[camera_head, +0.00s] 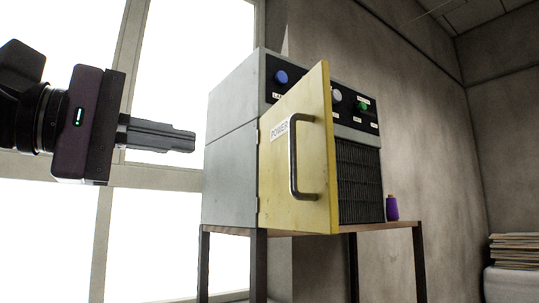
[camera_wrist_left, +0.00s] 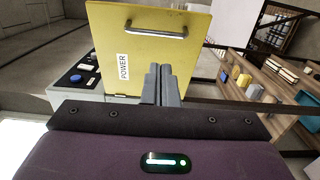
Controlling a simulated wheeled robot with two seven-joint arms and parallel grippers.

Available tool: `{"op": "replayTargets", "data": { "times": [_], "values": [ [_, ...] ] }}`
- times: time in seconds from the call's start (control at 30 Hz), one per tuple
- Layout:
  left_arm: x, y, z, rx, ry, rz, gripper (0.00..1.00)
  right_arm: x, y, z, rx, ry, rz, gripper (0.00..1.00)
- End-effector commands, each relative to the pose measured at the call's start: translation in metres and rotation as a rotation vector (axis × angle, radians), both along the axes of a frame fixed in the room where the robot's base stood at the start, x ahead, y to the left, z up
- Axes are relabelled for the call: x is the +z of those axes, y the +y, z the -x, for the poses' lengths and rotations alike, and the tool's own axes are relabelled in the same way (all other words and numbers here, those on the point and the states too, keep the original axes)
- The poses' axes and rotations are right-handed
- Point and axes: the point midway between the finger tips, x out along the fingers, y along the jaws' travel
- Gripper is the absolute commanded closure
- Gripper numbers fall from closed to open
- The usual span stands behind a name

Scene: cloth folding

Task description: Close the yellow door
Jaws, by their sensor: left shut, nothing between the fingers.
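The yellow door (camera_head: 310,165) stands partly open on a grey cabinet (camera_head: 230,150), hinged at its left edge. It carries a dark bar handle (camera_head: 294,158) and a label reading POWER. My left gripper (camera_head: 194,138) is shut and empty, to the left of the cabinet and apart from the door in the head view. In the left wrist view the door (camera_wrist_left: 180,52) fills the upper middle, with its handle (camera_wrist_left: 156,30) near the top, beyond my shut fingertips (camera_wrist_left: 160,70). My right gripper is not in view.
Blue, white and green knobs (camera_head: 361,106) sit on the black panel. A wooden shelf (camera_wrist_left: 285,105) with small items shows at the right of the wrist view.

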Motion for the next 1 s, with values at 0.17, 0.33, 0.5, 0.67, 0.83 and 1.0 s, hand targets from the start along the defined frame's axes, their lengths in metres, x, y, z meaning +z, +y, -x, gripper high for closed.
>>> {"op": "replayTargets", "data": {
  "times": [0.17, 0.33, 0.5, 0.67, 0.83, 1.0],
  "values": [
    [0.004, -0.004, 0.001, 0.001, -0.020, -0.019, 1.00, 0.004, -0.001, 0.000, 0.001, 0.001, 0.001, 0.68],
    [0.006, -0.027, -0.015, 0.000, -0.017, -0.018, 1.00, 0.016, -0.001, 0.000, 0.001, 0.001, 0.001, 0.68],
    [0.006, -0.059, -0.036, -0.001, -0.016, -0.018, 1.00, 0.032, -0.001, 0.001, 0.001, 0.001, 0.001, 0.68],
    [0.006, -0.085, -0.054, -0.001, -0.017, -0.016, 1.00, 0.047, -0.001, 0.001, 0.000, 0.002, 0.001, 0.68],
    [0.005, -0.104, -0.068, 0.000, -0.018, -0.015, 1.00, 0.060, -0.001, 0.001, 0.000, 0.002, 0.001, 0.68],
    [0.003, -0.112, -0.074, 0.001, -0.018, -0.012, 1.00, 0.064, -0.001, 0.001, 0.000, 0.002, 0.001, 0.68]
  ]
}}
